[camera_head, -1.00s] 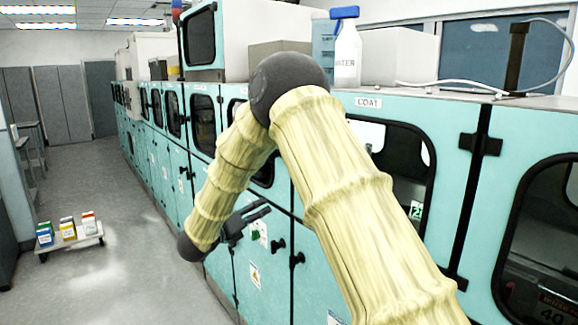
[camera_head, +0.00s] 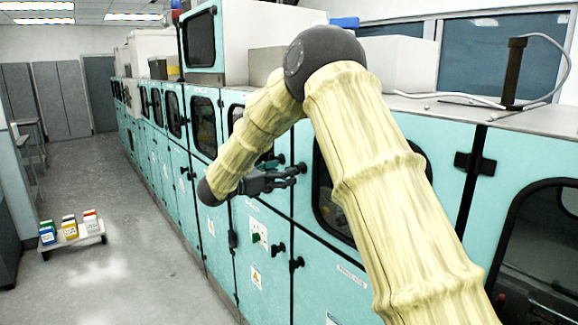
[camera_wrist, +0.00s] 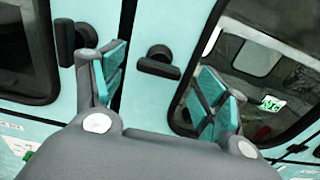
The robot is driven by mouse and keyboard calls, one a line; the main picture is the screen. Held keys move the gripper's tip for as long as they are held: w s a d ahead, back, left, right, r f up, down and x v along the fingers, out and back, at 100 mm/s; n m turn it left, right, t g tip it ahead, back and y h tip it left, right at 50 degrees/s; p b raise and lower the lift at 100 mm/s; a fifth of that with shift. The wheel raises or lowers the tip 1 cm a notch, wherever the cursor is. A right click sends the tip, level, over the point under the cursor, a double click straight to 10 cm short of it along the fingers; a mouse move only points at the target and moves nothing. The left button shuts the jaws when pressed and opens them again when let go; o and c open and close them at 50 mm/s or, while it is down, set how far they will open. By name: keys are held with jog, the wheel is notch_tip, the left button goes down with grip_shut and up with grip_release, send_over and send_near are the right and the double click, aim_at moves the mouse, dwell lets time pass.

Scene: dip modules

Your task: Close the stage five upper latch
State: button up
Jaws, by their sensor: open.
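My gripper (camera_head: 288,177) is open and empty, held in front of the upper part of the teal machine in the head view. In the wrist view, my gripper (camera_wrist: 160,88) has its teal-padded fingers spread apart. A dark latch handle (camera_wrist: 158,63) shows between and beyond the fingers, on a teal panel beside a dark window. It sits across a dark seam from a second dark latch piece (camera_wrist: 67,45), partly behind the left finger. No contact with the latch is visible. I cannot read a stage five label.
Lower dark latches (camera_head: 278,249) sit on the doors below my gripper. A low cart (camera_head: 75,242) with several coloured boxes stands on the floor at left. The grey aisle floor (camera_head: 140,270) is clear beside the machine. White boxes and a cable rest on the machine top.

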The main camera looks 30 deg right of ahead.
jog(key=d+p, duration=0.1)
jog(key=d, duration=0.2)
jog(key=shift+w, duration=0.1)
jog(key=c, duration=1)
